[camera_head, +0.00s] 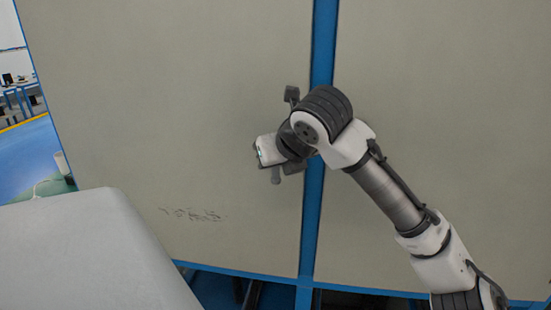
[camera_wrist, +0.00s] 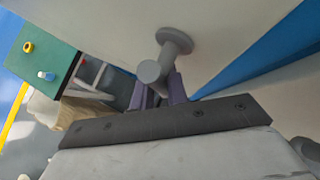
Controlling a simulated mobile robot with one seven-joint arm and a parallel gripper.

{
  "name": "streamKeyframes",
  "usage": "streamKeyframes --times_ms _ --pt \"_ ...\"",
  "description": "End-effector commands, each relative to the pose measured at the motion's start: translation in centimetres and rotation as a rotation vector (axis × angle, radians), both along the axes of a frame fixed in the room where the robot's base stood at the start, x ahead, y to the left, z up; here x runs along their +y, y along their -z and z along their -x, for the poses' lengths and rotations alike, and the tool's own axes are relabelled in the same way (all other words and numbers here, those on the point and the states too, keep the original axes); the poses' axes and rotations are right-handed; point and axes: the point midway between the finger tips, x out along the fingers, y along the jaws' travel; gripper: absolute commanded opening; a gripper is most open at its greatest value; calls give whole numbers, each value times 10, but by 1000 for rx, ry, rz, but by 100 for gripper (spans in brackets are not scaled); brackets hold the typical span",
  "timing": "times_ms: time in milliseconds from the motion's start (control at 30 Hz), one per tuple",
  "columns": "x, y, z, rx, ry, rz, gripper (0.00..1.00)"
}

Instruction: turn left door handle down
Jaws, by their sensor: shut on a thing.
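The left door handle (camera_wrist: 165,55) is a grey round bar on a disc-shaped base, fixed to the beige left door (camera_head: 170,90). In the wrist view its near end sits between the purplish fingers of my gripper (camera_wrist: 160,92), which is shut on it. In the head view my gripper (camera_head: 272,152) is at the left door, just left of the blue strip. My wrist and gripper hide most of the handle there, so its exact angle is hard to tell.
A blue vertical strip (camera_head: 322,45) separates the left door from the right panel (camera_head: 450,90). A pale rounded grey surface (camera_head: 90,250) fills the lower left. A green-topped unit (camera_wrist: 45,50) stands beyond the door in the wrist view.

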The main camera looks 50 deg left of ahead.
Motion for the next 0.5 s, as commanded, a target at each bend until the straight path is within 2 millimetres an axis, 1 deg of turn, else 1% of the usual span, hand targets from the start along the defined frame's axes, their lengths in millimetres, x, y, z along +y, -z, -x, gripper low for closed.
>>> streamKeyframes --times_ms 133,167,200,233,500 --pt "0 -1 -1 -2 1 1 0" --pt "0 -1 -1 -2 1 1 18" --pt "0 -1 -1 -2 1 1 23" --pt "0 -1 -1 -2 1 1 24" --pt "-1 -1 0 -1 1 -1 24"
